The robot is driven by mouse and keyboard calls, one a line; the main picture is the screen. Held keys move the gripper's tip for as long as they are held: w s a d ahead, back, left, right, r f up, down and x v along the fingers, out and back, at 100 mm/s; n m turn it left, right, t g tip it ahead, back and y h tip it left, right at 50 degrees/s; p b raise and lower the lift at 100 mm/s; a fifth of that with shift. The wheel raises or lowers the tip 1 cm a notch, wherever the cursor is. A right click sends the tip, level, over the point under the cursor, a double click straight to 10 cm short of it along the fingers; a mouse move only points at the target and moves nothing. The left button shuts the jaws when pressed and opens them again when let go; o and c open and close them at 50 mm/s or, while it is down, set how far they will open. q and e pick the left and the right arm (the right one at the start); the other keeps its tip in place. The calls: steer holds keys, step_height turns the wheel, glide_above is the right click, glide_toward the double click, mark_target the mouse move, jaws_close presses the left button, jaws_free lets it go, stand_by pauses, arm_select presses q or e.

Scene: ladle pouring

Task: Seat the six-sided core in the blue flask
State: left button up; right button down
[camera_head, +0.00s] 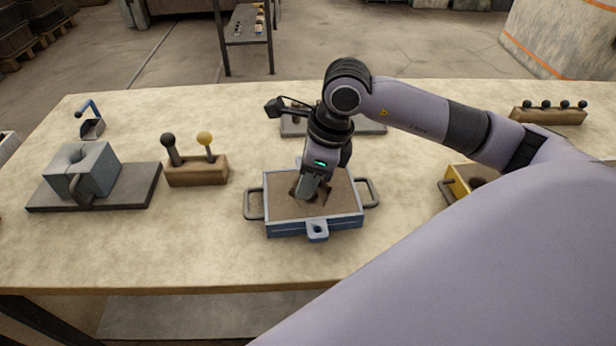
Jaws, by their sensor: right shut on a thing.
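The blue flask (285,228) stands at the middle of the table. It is a blue-rimmed box filled with brown sand, with a grey handle at each side and a blue lug at the front. A dark hollow shows in the sand near its middle. My right gripper (311,192) points down into the flask over this hollow. It is shut on the six-sided core, which is mostly hidden by the fingers and the hollow, so its sides and how deep it sits cannot be told. My left gripper is not in view.
A grey block mould (97,171) on a dark plate and a wooden block (198,173) with black and yellow knobs stand left. A blue-handled ladle (92,126) lies behind. A yellow flask (458,184) is right, partly behind my arm. A knobbed rack (548,116) stands far right.

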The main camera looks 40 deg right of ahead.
steer(key=shift+f+b, duration=0.65)
steer(key=shift+f, duration=0.1)
steer(key=shift+r, duration=0.2)
steer(key=shift+r+p, duration=0.45)
steer(key=shift+r, duration=0.15)
stand_by(0.9)
steer(key=shift+f+b, duration=0.85)
steer(key=shift+b, duration=0.1)
steer(key=c, duration=1.2)
jaws_free()
